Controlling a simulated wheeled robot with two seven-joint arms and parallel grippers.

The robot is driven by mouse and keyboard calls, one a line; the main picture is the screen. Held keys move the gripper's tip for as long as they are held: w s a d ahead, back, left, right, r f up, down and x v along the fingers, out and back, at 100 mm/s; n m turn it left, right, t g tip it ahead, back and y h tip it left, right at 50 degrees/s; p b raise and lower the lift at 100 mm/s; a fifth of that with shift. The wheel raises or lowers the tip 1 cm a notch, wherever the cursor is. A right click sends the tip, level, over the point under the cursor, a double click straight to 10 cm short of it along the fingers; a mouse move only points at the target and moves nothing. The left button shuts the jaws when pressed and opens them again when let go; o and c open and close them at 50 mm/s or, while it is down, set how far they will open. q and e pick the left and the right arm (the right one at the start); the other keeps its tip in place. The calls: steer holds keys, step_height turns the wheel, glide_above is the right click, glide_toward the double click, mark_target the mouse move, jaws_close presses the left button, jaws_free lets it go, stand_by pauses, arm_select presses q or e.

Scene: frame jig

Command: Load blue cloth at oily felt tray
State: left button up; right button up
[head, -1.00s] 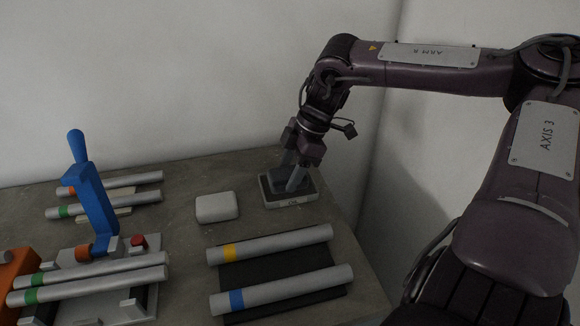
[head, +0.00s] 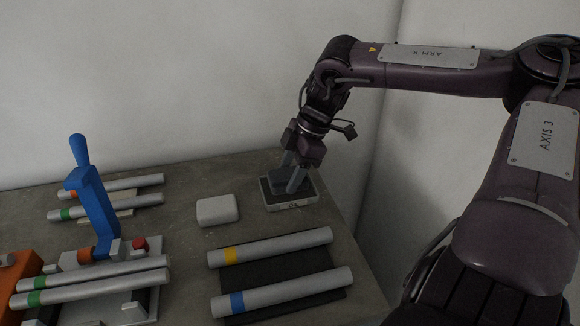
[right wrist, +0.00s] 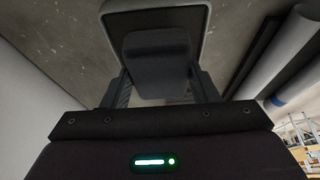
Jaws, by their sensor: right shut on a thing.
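The blue cloth (head: 291,184) looks like a dark blue-grey folded pad with rounded corners. My right gripper (head: 293,180) is shut on it, with one finger on each side. The felt tray (head: 299,205) is a low pale box with a dark top, near the table's back right edge. The cloth is low at the tray's top; whether it touches the felt I cannot tell. In the right wrist view the cloth (right wrist: 157,62) sits between the fingers, in front of the tray (right wrist: 205,28). My left gripper is not in view.
A white rounded block (head: 217,209) stands left of the tray. Two grey tubes with yellow (head: 280,245) and blue (head: 285,293) bands lie on a dark mat in front. A blue lever (head: 92,200) rises at the left jig among green-banded tubes. A wall stands close behind.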

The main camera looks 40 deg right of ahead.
mark_target(290, 173)
steer(key=shift+r+p, duration=2.4)
steer(key=shift+r, duration=0.8)
steer(key=shift+r, duration=0.1)
